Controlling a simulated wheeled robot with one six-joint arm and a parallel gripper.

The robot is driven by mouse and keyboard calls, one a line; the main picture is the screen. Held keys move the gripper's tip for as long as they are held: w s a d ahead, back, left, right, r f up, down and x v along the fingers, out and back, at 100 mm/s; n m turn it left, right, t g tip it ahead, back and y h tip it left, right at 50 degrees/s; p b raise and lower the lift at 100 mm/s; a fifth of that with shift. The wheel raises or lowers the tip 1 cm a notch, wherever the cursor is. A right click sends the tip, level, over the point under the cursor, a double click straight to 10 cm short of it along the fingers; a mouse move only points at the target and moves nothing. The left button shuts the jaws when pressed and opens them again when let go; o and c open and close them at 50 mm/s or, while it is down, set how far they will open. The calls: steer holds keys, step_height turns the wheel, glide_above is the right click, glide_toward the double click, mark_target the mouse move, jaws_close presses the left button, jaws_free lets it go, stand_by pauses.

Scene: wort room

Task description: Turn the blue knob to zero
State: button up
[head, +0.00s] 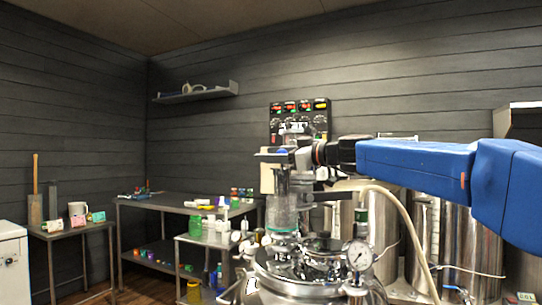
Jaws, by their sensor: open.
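A small blue spot that looks like the blue knob (282,151) shows at the top of the glass and metal apparatus, in the middle of the head view. My gripper (289,156) reaches in from the right at the same height. It is open, with its fingers close to the blue spot. I cannot tell whether they touch it or stand around it. The knob's pointer and scale are too small to read. The apparatus (283,213) stands upright on a steel vessel (300,283) below my gripper.
A black control panel (298,118) with lit displays is on the wall behind. A pressure gauge (360,254) and a pale hose (407,222) are at the vessel's right. Steel tanks (480,250) stand at right. Tables with bottles (222,226) stand at left.

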steer(key=c, duration=1.1)
steer(key=shift+o, duration=0.2)
steer(key=shift+n+g, duration=0.4)
steer(key=shift+g, duration=0.1)
steer(key=shift+s+a+n+g+y, duration=0.1)
steer(key=shift+s+n+g+y, duration=0.1)
steer(key=shift+n+g+y, duration=0.4)
steer(key=o, duration=1.1)
steer(key=shift+c, duration=0.2)
